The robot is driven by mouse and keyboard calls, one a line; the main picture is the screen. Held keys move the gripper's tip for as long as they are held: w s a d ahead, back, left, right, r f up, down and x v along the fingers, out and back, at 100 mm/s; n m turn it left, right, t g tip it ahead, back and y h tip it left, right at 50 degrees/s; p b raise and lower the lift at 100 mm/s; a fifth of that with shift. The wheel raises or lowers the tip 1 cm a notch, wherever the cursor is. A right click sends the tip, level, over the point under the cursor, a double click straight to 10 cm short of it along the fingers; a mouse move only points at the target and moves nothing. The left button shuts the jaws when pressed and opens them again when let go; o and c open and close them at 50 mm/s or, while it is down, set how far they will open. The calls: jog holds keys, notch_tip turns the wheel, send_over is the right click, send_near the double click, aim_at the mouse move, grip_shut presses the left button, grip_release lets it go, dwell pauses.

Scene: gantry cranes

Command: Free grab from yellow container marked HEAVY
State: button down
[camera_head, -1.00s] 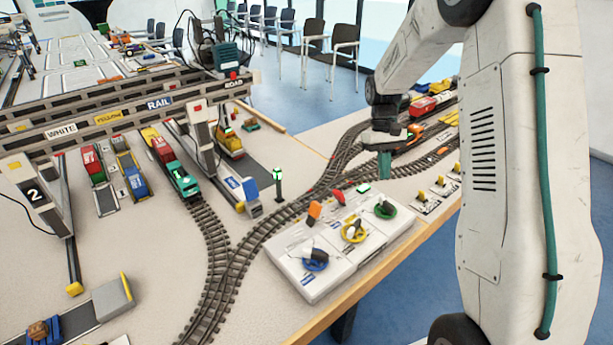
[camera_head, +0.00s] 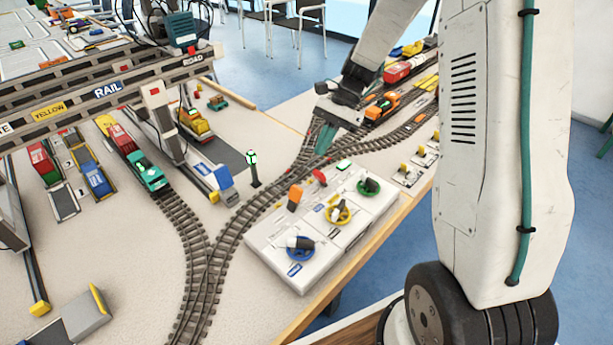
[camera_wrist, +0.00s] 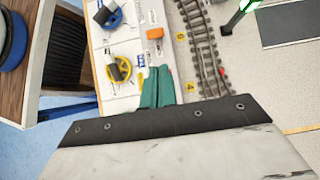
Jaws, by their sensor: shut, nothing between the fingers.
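My gripper (camera_head: 325,138) is shut and empty, its teal fingers pointing down above the far end of the control box. The fingers also show in the wrist view (camera_wrist: 157,86), pressed together above the box's edge. The white control box (camera_head: 325,235) carries a blue wheel (camera_head: 299,250), a yellow wheel (camera_head: 338,212) and a green wheel (camera_head: 368,186), with an orange lever (camera_head: 295,195) and a red lever (camera_head: 320,177). A yellow load (camera_head: 195,122) stands under the gantry crane (camera_head: 110,90). I cannot read a HEAVY mark or make out the grab.
Curved rail track (camera_head: 215,260) runs beside the box. A teal locomotive (camera_head: 150,175) stands on it at left, and an orange locomotive (camera_head: 382,107) stands behind my gripper. A signal post (camera_head: 253,167) with a green light rises near the track. The near left table is mostly bare.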

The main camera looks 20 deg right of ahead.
aim_at(294, 200)
jog(key=x, duration=1)
jog(key=shift+r, duration=0.15)
